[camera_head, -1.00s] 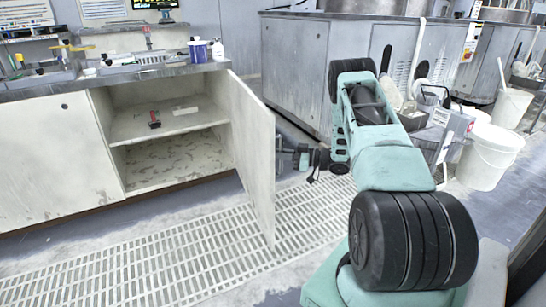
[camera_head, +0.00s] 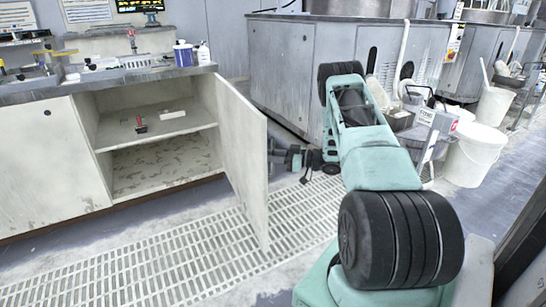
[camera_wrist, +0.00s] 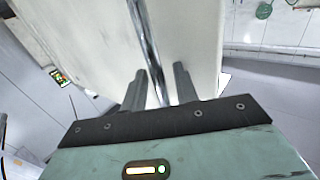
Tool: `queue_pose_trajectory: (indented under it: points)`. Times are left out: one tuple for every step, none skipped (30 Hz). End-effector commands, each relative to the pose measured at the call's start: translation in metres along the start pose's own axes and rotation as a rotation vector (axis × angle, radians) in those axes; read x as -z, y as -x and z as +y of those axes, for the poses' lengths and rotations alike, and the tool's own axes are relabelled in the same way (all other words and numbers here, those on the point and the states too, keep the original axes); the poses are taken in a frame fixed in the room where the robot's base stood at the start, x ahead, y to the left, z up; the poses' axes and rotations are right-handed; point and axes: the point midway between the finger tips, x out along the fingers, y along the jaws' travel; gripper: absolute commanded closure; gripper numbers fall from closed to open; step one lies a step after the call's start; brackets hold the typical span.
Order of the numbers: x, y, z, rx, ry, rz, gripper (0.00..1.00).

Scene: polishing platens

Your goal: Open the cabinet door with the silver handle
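The pale cabinet door (camera_head: 243,155) stands swung out from the cabinet (camera_head: 130,100), whose inside with one shelf shows. In the wrist view, the door face (camera_wrist: 90,40) fills the upper middle. The silver handle (camera_wrist: 149,50) is a long bar on this outer face. My gripper (camera_wrist: 161,76) has its fingers apart, one on each side of the bar, with gaps visible beside it. I cannot tell whether a finger touches the bar. In the head view my gripper (camera_head: 275,158) is at the door's outer side, its fingertips partly hidden by the door.
A small red and black object (camera_head: 141,125) and a white piece lie on the shelf. The counter (camera_head: 110,82) above holds a blue-labelled tub (camera_head: 183,54) and bottles. Floor grating (camera_head: 180,255) lies clear below the door. White buckets (camera_head: 473,155) and grey machines (camera_head: 290,70) stand right.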

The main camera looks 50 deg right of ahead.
Motion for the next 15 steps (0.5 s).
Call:
queue_pose_trajectory:
  points:
    - [0.001,0.004,0.001,-0.002,0.0,-0.001,0.7]
    - [0.001,0.007,0.001,-0.003,0.0,-0.001,0.7]
    - [0.001,0.012,0.001,-0.003,0.001,-0.002,0.7]
    - [0.001,0.017,0.001,-0.004,0.001,-0.003,0.7]
    - [0.002,0.022,0.001,-0.004,0.001,-0.002,0.7]
    - [0.002,0.03,0.001,-0.004,0.0,-0.002,0.7]
    - [0.002,0.036,0.001,-0.005,0.0,-0.002,0.7]
    - [0.002,0.043,0.001,-0.005,0.0,-0.002,0.7]
    - [0.002,0.052,0.001,-0.005,0.0,-0.002,0.7]
    - [0.002,0.06,0.001,-0.006,-0.001,-0.002,0.7]
    - [0.002,0.067,0.001,-0.005,-0.001,-0.002,0.7]
    - [0.002,0.076,0.001,-0.004,-0.001,-0.001,0.7]
    - [0.002,0.084,0.001,-0.005,-0.001,-0.002,0.7]
    - [0.002,0.091,0.001,-0.005,-0.002,-0.002,0.7]
    - [0.001,0.1,0.0,-0.004,-0.001,-0.002,0.7]
